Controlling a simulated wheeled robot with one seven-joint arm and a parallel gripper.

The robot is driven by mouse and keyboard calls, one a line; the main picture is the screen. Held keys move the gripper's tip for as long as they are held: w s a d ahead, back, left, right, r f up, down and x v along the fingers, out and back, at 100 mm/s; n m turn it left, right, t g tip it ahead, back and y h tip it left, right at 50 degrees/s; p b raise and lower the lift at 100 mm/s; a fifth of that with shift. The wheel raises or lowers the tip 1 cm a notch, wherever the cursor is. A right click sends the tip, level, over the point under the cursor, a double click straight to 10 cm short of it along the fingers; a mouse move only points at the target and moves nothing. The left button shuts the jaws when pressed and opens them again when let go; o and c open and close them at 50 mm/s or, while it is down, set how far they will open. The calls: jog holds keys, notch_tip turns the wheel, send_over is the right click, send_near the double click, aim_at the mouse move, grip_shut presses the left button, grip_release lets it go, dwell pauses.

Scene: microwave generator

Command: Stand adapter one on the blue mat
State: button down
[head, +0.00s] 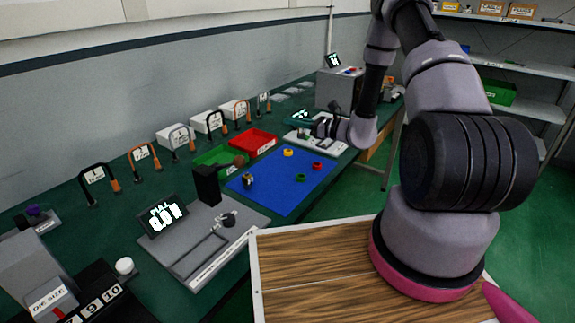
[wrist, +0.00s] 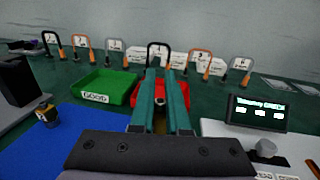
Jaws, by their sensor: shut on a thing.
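My gripper (wrist: 161,80) points away from the camera in the wrist view, its two teal fingers shut on a small grey part (wrist: 160,100) mostly hidden between them. I see no label, so I cannot tell whether it is adapter one. In the head view my gripper (head: 302,121) is above the white device at the far end of the blue mat (head: 270,192). In the wrist view the blue mat (wrist: 75,135) is to the left of the fingers. A dark and yellow fitting (head: 249,181) stands on the mat's left part; it also shows in the wrist view (wrist: 47,115).
A display (wrist: 257,113) stands right of the fingers. The mat's near part is clear.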

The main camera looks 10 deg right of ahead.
notch_tip(320, 180, down, 9)
dwell(0.4)
jog(key=shift+f, duration=0.1)
jog(key=c, duration=0.9)
grip_release()
jog(key=shift+f, duration=0.1)
